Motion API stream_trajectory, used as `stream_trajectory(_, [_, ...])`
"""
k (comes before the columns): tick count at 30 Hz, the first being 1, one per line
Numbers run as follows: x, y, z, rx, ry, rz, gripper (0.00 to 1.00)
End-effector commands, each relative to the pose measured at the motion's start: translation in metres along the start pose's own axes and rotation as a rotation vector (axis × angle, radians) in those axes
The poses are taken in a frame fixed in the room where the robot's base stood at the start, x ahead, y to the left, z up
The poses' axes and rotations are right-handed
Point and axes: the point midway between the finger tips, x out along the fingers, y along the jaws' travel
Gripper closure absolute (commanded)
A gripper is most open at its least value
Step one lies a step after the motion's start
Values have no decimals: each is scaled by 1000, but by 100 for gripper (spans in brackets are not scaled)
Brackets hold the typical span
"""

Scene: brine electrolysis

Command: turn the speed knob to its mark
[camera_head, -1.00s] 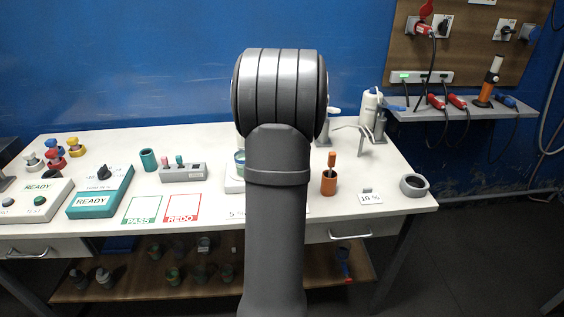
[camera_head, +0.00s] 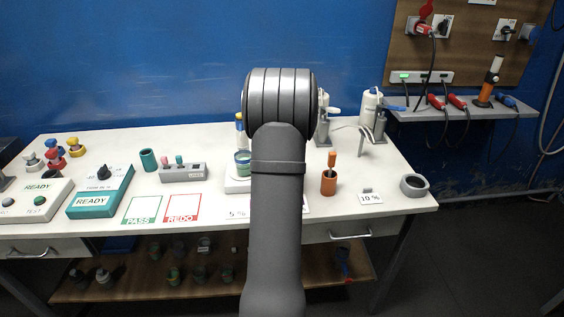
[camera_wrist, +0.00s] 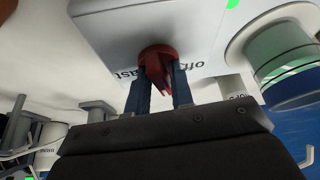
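The speed knob (camera_wrist: 158,62) is red and sits on the face of a white device (camera_wrist: 115,25), with the printed words "off" and "fast" beside it. My gripper (camera_wrist: 160,82) has its two dark blue fingers apart, one on each side of the knob's ridge. Contact between fingers and ridge is hard to make out. In the head view, my arm hides the knob and gripper; part of the white device (camera_head: 234,186) shows left of it.
A glass vessel with green and blue bands (camera_wrist: 285,65) stands close beside the knob.

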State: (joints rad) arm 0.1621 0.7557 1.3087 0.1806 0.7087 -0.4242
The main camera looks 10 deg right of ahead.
Motion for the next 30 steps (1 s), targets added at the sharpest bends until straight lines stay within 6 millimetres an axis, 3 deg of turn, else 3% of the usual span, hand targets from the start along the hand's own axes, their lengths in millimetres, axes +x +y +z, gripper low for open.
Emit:
stream_trajectory(1, [0, 0, 0, 0, 0, 0, 89])
stream_trajectory(3, [0, 0, 0, 0, 0, 0, 100])
stream_trajectory(29, [0, -1, -1, 136, 0, 57, 100])
stream_trajectory(30, [0, -1, -1, 136, 0, 57, 81])
